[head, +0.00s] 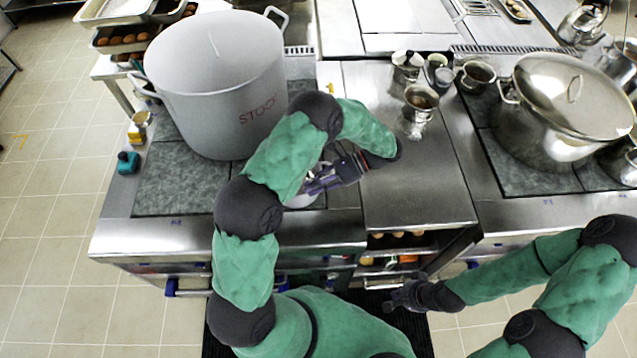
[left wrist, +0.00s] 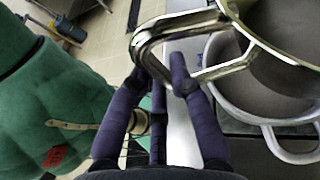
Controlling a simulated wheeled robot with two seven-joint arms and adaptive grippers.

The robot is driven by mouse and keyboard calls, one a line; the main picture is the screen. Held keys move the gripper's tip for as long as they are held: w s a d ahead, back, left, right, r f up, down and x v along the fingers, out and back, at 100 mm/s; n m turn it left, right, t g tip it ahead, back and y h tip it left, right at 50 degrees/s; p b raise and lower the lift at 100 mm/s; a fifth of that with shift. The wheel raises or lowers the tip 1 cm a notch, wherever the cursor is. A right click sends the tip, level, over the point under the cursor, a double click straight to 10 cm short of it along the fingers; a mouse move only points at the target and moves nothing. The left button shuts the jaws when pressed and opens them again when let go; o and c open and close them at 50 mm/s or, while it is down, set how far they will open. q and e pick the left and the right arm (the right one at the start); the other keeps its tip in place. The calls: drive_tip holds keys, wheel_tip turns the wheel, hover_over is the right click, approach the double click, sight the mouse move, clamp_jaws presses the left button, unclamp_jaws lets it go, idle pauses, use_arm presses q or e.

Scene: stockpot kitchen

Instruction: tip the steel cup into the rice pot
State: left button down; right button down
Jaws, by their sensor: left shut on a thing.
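My left gripper (head: 325,180) is over the left cooktop, shut on the looped metal handle (left wrist: 155,45) of the steel cup (left wrist: 248,14). The left wrist view shows that handle between my dark fingers (left wrist: 160,85). The cup is cut off by that picture's edge and hidden in the head view, so its tilt and contents are unclear. Below the cup is a grey pot (left wrist: 218,88) with a loop handle, apparently the rice pot. In the head view only a pale bit of it (head: 301,201) shows under my arm. My right gripper (head: 405,296) hangs low before the counter; its opening is unclear.
A tall grey pot marked STOCK (head: 215,95) stands behind my left arm. Steel cups with brown contents (head: 418,108) stand on the middle counter. A lidded steel pot (head: 545,135) is on the right cooktop. The steel counter's front part (head: 420,195) is clear.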

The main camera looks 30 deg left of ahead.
use_arm(q)
drive_tip(key=shift+f, duration=0.35)
wheel_tip(320, 180, down, 2)
drive_tip(key=shift+b, duration=0.8)
wheel_tip(320, 180, up, 4)
drive_tip(key=t+h, duration=0.4)
drive_tip(key=t, duration=0.1)
drive_tip(key=t+h, duration=0.4)
drive_tip(key=h, duration=0.1)
drive_tip(key=shift+s+a+f+t, duration=0.1)
drive_tip(key=shift+a+t, duration=0.05)
drive_tip(key=shift+t, duration=0.25)
drive_tip(key=s+a+r+t+h+b, duration=0.1)
drive_tip(key=s+a+t+h+b, duration=0.3)
drive_tip(key=b, duration=2)
drive_tip(key=t+h, duration=0.3)
drive_tip(key=shift+s+r, duration=0.2)
drive_tip(key=shift+r, duration=0.05)
